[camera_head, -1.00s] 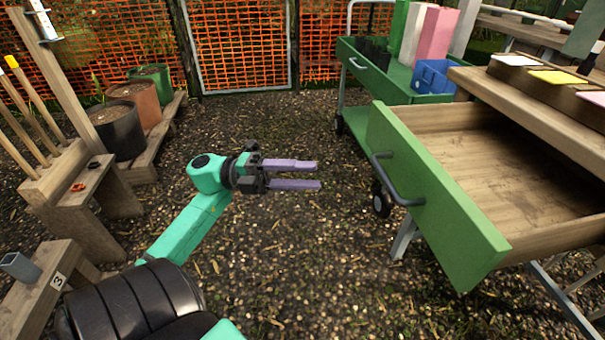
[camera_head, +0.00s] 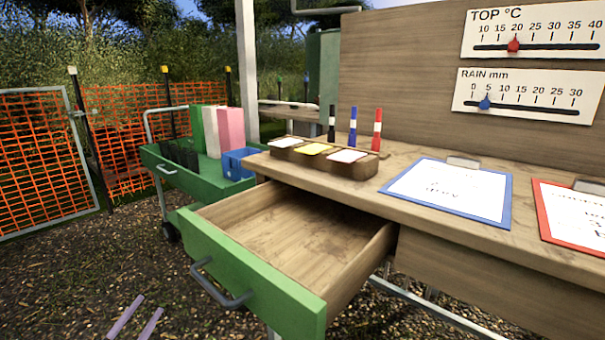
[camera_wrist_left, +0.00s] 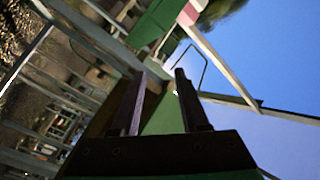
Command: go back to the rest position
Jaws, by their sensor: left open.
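My left gripper (camera_head: 137,318) shows at the bottom left of the head view as two purple fingertips, apart and with nothing between them. The rest of it is cut off by the frame edge. In the left wrist view the two dark fingers of the left gripper (camera_wrist_left: 160,100) stand apart and empty. The open drawer (camera_head: 247,270) with a green front and a grey handle is to the right of the fingertips, and its visible inside is empty. My right gripper does not show.
The wooden bench (camera_head: 425,215) carries a blue clipboard (camera_head: 450,190), a red clipboard (camera_head: 570,212), a tray of cards (camera_head: 325,160) and several markers. A green cart (camera_head: 200,182) holding a blue bin (camera_head: 238,163) stands behind the drawer. Gravel ground (camera_head: 60,290) at the left is clear.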

